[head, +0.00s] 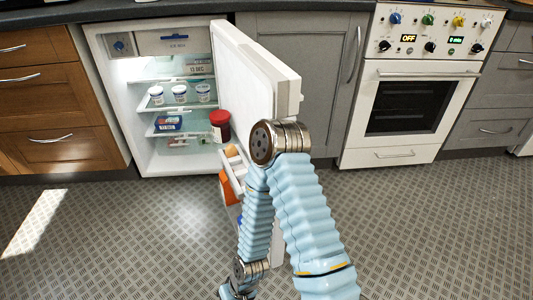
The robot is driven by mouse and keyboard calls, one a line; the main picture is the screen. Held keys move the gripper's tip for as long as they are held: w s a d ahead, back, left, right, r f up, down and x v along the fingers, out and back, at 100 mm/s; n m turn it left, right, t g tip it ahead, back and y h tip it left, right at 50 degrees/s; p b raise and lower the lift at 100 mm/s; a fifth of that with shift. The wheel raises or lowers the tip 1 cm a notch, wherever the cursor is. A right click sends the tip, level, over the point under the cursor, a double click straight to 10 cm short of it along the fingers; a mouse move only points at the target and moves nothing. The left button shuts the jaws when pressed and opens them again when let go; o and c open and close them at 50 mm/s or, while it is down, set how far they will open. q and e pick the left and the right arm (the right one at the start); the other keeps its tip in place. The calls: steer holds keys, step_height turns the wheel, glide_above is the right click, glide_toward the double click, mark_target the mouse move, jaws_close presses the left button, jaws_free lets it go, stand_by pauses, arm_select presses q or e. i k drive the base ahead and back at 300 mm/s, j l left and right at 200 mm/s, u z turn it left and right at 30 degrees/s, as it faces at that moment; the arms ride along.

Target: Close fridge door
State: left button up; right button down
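The small white fridge (156,110) stands open under the counter at left. Its door (262,72) is swung well out towards me, hinged on the right side of the fridge opening. My blue-sleeved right arm reaches up in front of the door and bends back down, hiding the door's lower part. The wrist end of my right arm (238,291) is low at the bottom edge of the head view, near the door's lower part. Its fingers are cut off or too small to read. I cannot tell whether it touches the door. My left gripper is not in view.
Tubs (179,93) and a blue pack (167,123) sit on the fridge shelves. A red jar (219,126) and an orange item (228,190) are by the door's inner side. Wooden drawers (50,110) flank left; a grey cupboard and oven (411,105) right. The floor at left is clear.

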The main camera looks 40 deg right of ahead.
mark_target(252, 84)
steer(key=l, duration=0.6)
steer(key=i+l, duration=0.1)
steer(key=l, duration=0.5)
steer(key=i+l, duration=0.1)
steer(key=l, duration=0.5)
